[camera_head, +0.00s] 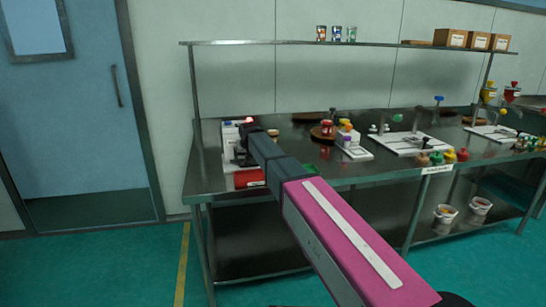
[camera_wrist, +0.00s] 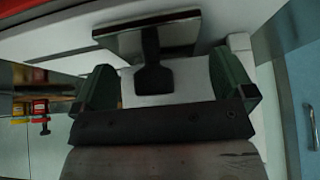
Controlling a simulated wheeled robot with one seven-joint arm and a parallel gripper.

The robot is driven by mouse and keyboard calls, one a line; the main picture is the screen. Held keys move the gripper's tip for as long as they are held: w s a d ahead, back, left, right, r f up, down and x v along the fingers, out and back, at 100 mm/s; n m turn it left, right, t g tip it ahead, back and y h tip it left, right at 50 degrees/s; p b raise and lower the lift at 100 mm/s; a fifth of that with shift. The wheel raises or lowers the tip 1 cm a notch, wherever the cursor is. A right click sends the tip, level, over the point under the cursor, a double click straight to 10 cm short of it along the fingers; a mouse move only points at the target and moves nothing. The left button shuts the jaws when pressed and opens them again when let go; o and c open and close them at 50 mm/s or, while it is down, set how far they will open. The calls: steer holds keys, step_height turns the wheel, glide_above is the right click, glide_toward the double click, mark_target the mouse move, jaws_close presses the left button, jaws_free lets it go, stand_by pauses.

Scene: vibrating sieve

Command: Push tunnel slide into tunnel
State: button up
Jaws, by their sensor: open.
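The vibrating sieve machine, with a white body (camera_head: 231,138) and a red part (camera_head: 249,178) low at its front, stands at the left end of the metal table. My gripper (camera_head: 243,152) is right beside it and hides part of it. In the wrist view, my gripper (camera_wrist: 165,72) is open, with a dark green finger on each side. A flat grey plate with a dark handle (camera_wrist: 152,75), likely the tunnel slide, shows between and beyond the fingers. The handle appears apart from both fingers. The tunnel opening cannot be made out.
The metal table (camera_head: 290,150) carries a small white stand (camera_head: 355,152), a brown round tray (camera_head: 322,134) and more apparatus to the right. A shelf (camera_head: 380,44) runs above. Open green floor (camera_head: 110,265) lies to the left, before a blue door (camera_head: 80,110).

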steer(key=v, duration=0.8)
steer(key=shift+s+r, duration=0.2)
steer(key=shift+r, duration=0.15)
